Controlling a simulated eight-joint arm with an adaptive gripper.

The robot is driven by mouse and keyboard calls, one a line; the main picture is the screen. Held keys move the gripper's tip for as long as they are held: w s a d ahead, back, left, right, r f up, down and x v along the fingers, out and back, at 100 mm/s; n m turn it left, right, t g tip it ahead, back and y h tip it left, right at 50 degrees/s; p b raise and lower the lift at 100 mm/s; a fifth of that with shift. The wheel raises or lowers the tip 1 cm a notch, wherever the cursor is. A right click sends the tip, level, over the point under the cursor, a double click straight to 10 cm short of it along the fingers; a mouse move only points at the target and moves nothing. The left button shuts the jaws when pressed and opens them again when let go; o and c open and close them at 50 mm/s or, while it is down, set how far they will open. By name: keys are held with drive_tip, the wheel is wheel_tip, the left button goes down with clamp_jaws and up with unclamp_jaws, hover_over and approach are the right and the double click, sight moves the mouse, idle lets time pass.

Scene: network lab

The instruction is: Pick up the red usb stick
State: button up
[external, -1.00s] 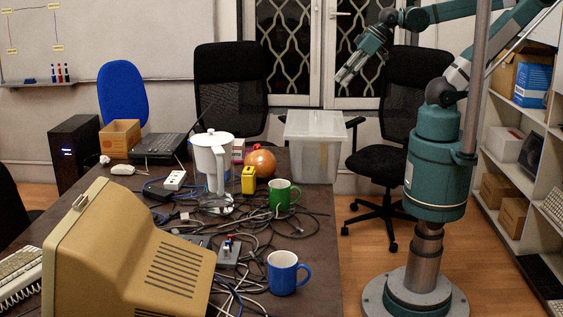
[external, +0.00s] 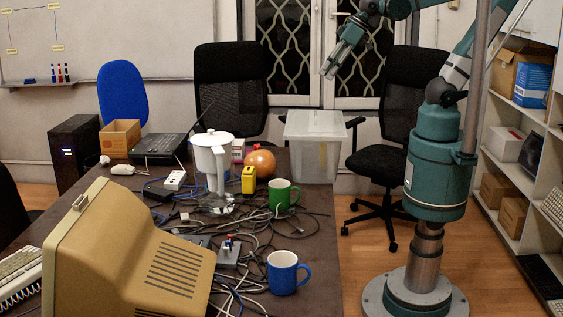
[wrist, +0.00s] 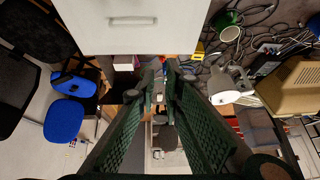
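I cannot make out a red usb stick for certain. A tiny red spot shows on a small grey device (external: 229,250) among the cables on the table, but it is too small to identify. My gripper (external: 328,74) hangs high in the air, above and beyond the clear plastic bin, well away from the tabletop items. In the wrist view my gripper (wrist: 162,68) has its two green-padded fingers apart with nothing between them.
The dark table (external: 318,230) holds a blue mug (external: 283,275), green mug (external: 281,195), white jug (external: 213,160), orange ball (external: 262,163), yellow object (external: 248,180), old monitor (external: 125,255) and tangled cables. The clear bin (external: 314,150) stands at its far right corner.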

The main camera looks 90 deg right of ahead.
drive_tip(key=w+a+r+g, duration=0.1)
drive_tip(key=w+a+g, duration=0.1)
drive_tip(key=w+a, duration=1.1)
drive_tip(key=g, duration=0.4)
hover_over(229, 235)
drive_tip(key=shift+h, duration=0.3)
drive_tip(key=f, duration=3.1)
drive_tip(key=shift+w+d+f, duration=0.15)
drive_tip(key=shift+d+f, duration=0.1)
drive_tip(key=shift+d, duration=0.1)
drive_tip(key=shift+a+f, duration=0.2)
drive_tip(key=shift+f, duration=0.05)
drive_tip(key=shift+f, duration=1.3)
